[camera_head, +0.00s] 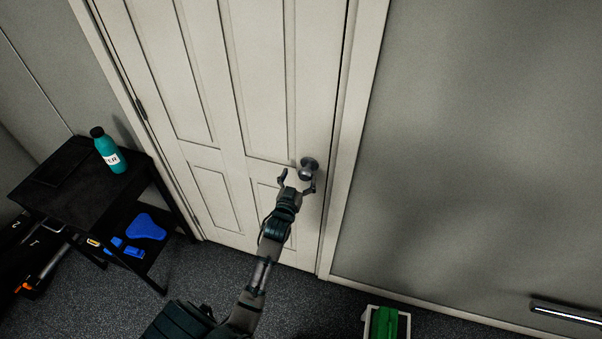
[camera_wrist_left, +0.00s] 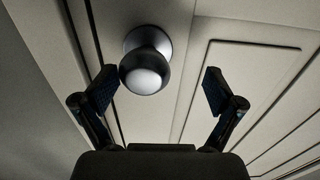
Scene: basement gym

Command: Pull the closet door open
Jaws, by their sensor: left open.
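The closet door (camera_head: 256,70) is a pale panelled door, and it looks shut in its frame. Its round metal knob (camera_head: 309,168) is on the right side of the door. My left gripper (camera_head: 299,181) is open just in front of and below the knob. In the left wrist view the knob (camera_wrist_left: 146,70) shows ahead, nearer the left finger of the open gripper (camera_wrist_left: 158,92). The gap on the right side of the jaws is empty, and I cannot tell whether the left finger touches the knob. My right gripper is not in view.
A black side table (camera_head: 75,190) with a teal bottle (camera_head: 108,150) stands left of the door, with blue items (camera_head: 146,227) on its lower shelf. A green item in a white box (camera_head: 386,322) is on the floor at bottom right. Grey carpet (camera_head: 225,262) lies before the door.

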